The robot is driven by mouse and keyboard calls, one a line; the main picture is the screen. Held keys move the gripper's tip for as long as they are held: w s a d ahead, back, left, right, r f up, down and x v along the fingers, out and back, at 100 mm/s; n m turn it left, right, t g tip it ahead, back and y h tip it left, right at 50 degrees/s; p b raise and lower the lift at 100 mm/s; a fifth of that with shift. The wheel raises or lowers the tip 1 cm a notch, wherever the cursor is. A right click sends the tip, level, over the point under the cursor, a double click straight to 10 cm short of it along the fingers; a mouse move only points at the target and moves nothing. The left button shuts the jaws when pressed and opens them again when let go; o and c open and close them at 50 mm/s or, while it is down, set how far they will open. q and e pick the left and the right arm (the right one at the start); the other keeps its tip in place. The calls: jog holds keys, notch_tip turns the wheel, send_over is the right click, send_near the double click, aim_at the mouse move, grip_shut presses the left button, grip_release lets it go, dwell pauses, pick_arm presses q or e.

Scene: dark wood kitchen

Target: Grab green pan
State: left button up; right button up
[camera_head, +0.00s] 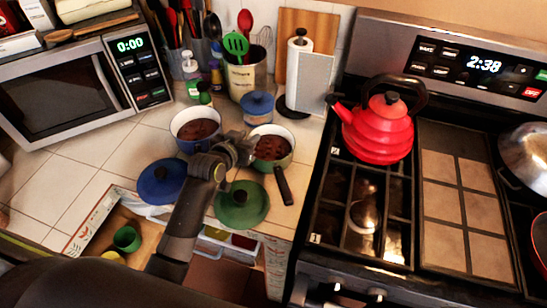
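The green pan (285,156) stands on the tiled counter, left of the stove. It has a white inside with brown food in it, and its dark handle (284,186) points down toward the counter's front edge. My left gripper (246,147) is at the pan's left rim, overlapping it in the camera_head view. Whether the fingers are open or closed on the rim is not clear. A green lid (242,204) lies on the counter just in front of the pan. My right gripper is not in view.
A blue pot (183,134) with brown food stands left of the gripper, its blue lid (162,182) in front. A small blue lidded pot (257,106) and a utensil crock (247,77) stand behind. A red kettle (378,130) is on the stove. An open drawer lies below.

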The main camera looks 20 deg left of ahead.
pick_arm(q)
grip_shut()
jog(key=shift+f, duration=0.1)
dwell(0.3)
dwell(0.4)
